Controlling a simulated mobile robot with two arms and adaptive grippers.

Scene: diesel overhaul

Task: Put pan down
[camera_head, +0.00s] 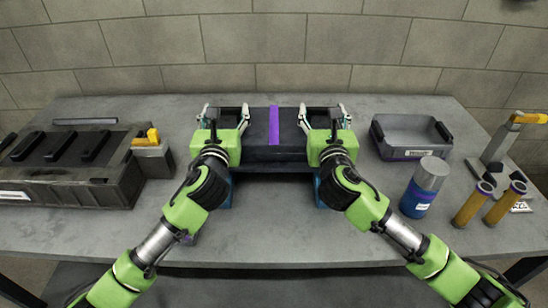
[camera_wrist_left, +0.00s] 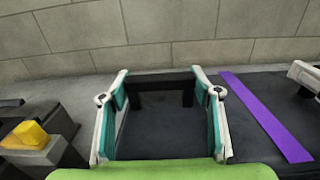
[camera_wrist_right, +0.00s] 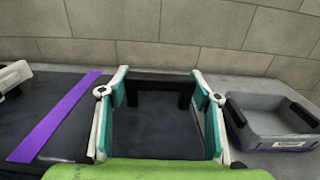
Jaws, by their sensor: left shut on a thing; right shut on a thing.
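The pan, a dark box-like body with a purple stripe (camera_head: 273,142), is at the middle of the grey table. My left gripper (camera_head: 226,114) is shut on a black handle at the pan's left end; that handle shows between the fingers in the left wrist view (camera_wrist_left: 160,84). My right gripper (camera_head: 322,114) is shut on the matching handle at the right end, also seen in the right wrist view (camera_wrist_right: 158,84). The pan looks level. Blue supports (camera_head: 224,190) show partly below its ends. My arms hide parts of them, and I cannot tell whether the pan touches them.
A dark case (camera_head: 70,180) and a grey block with a yellow part (camera_head: 150,150) stand at left. At right are a grey tray with black handles (camera_head: 404,150), a blue-grey canister (camera_head: 424,187), two tan cylinders (camera_head: 474,204) and a yellow-topped stand (camera_head: 497,142). The front middle is mostly clear.

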